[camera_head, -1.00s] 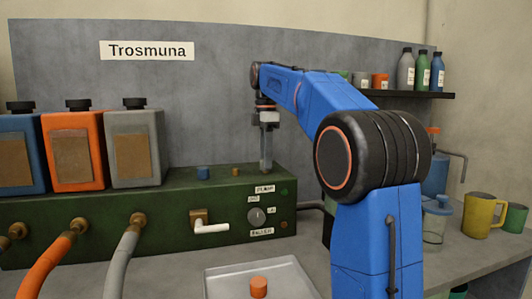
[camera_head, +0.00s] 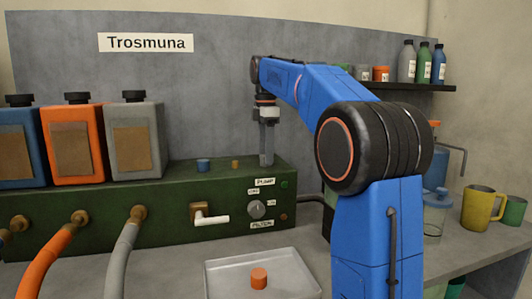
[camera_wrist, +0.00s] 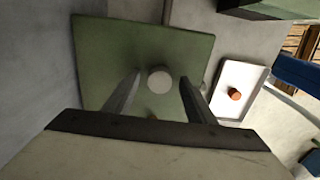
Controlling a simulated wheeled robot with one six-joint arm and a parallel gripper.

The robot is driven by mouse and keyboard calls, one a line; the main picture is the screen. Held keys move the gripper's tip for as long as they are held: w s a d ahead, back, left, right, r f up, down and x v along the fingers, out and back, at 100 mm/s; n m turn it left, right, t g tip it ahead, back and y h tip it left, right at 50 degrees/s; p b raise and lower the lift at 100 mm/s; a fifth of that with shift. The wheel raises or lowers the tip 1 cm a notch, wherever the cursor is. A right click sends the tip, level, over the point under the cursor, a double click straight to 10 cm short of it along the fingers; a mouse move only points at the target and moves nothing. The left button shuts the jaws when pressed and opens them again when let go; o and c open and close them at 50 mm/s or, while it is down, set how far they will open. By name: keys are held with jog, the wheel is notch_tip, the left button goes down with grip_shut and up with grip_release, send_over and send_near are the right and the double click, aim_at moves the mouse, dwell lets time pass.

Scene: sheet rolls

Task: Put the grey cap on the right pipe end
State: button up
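The grey cap (camera_wrist: 159,77) shows in the wrist view as a pale round disc over the right part of the green box (camera_wrist: 110,45). My gripper (camera_wrist: 160,80) has its two fingers on either side of the cap, with a visible gap on each side, so it is open. In the head view my gripper (camera_head: 267,163) points down at the right end of the box top (camera_head: 120,215). The right pipe end is hidden, seemingly beneath the cap. A blue cap (camera_head: 203,165) and a bare brass pipe end (camera_head: 236,164) stand to the left.
A white tray (camera_head: 225,285) with an orange cap (camera_head: 259,278) lies in front of the box. Blue, orange and grey canisters (camera_head: 133,140) stand on the box's left part. A yellow mug (camera_head: 478,208) and a jar (camera_head: 435,215) stand at the right.

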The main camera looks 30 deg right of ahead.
jog(key=shift+r, duration=3.75)
